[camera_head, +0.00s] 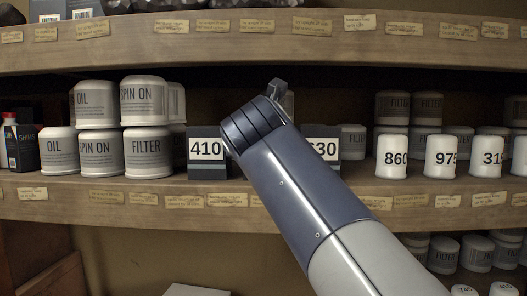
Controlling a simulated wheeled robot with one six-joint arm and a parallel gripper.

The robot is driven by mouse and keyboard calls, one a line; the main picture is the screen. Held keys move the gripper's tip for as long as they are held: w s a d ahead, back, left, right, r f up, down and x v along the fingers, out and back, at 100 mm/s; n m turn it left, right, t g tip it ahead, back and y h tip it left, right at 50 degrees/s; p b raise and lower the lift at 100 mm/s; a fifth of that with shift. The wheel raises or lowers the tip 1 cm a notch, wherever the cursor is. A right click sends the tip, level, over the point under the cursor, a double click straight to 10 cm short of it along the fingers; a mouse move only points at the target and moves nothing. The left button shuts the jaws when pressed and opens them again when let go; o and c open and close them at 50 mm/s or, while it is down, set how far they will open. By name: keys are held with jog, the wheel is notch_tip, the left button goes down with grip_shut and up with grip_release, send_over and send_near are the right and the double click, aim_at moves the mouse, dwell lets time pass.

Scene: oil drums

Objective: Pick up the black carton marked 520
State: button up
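My arm reaches up from the bottom right to the middle shelf. My gripper (279,90) is at its far end, mostly hidden behind the arm's wrist, so I cannot tell if it is open or shut. A dark carton marked 410 (206,156) stands upright on the shelf just left of the arm. Another dark carton (328,149) stands right of the arm; its label is partly covered, with what looks like "30" at its end. No carton with 520 is readable. The space between these two cartons is hidden by my arm.
Stacked white filter cans (147,152) stand left of the cartons. White numbered cans (392,156) stand to the right, with more cans behind. The upper shelf board (250,42) runs above the gripper. The middle shelf's front edge (100,199) carries paper labels.

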jog(key=c, duration=1.2)
jog(key=shift+s+r, duration=0.1)
